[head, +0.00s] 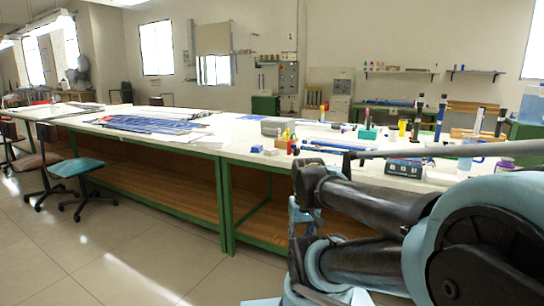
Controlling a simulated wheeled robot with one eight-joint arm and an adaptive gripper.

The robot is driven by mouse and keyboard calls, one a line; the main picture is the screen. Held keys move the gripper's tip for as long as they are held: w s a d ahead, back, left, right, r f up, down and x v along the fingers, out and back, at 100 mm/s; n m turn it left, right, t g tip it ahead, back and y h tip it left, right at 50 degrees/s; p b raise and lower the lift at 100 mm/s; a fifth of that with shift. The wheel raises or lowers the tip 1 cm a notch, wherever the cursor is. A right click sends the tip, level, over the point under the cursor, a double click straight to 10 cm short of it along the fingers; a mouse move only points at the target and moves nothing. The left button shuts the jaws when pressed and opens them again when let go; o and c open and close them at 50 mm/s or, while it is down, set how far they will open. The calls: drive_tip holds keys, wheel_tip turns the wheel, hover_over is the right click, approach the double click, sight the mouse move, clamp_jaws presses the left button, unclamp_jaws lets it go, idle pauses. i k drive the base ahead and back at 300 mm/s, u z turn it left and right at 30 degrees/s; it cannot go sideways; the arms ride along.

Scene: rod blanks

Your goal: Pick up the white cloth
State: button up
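No clearly recognisable white cloth shows in the head view. A small pale patch (440,179) lies on the white workbench (232,147) at the right, partly behind my arm; I cannot tell whether it is cloth. My arm is folded in the right foreground. What seems to be my gripper (303,215) is at the arm's left end, in front of the bench's front edge and below its top. Its fingers are not clear, and I cannot tell whether they are open or shut. Nothing is visibly held.
Blue-and-white sheets (150,124) lie on the bench's left part. Blue rods (335,146), a blue box (403,167) and a blue mug (470,155) stand or lie at the right. A teal stool (77,167) stands left; floor in front is clear.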

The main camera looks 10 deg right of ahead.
sight(271, 152)
drive_tip(key=z, duration=0.05)
drive_tip(key=i, duration=1)
drive_tip(key=u, duration=0.05)
